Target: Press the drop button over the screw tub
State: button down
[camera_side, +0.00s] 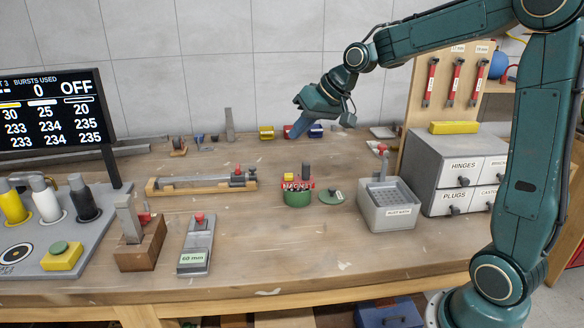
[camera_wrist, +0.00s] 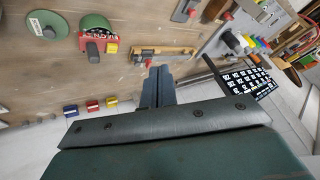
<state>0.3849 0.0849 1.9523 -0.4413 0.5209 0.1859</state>
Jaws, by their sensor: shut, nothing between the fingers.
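In the side view a round green tub (camera_side: 297,199) stands mid-bench. A red block lettered like "MAGNET" (camera_side: 298,185), with a small yellow part (camera_side: 289,177) and a dark upright post (camera_side: 306,171), sits over it. I cannot tell which part is the drop button. The tub (camera_wrist: 95,22) and red block (camera_wrist: 84,40) also show at the upper left of the wrist view. A green disc-like lid (camera_side: 332,196) lies right of the tub. My gripper (camera_side: 296,134) is shut and empty, in the air above the bench's back part, apart from the tub. Its fingers (camera_wrist: 158,72) also show in the wrist view.
A grey bin (camera_side: 388,212) and labelled drawers (camera_side: 457,172) stand to the right. A rail fixture (camera_side: 202,183), a grey block marked 60 mm (camera_side: 195,247) and bottles (camera_side: 47,203) stand left. Small coloured boxes (camera_side: 266,132) line the back. Bench in front of the tub is clear.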

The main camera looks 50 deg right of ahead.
jog(key=m+t+y, duration=0.1)
jog(key=m, duration=0.1)
send_over(287, 175)
jog(key=s, duration=0.2)
notch_tip(287, 175, down, 7)
jog(key=shift+w+d, duration=0.2)
jog(key=shift+d, duration=0.15)
jog(key=shift+f, duration=4.4)
jog(key=shift+s+f, duration=0.1)
jog(key=shift+f, duration=1)
jog(key=shift+r, duration=1.2)
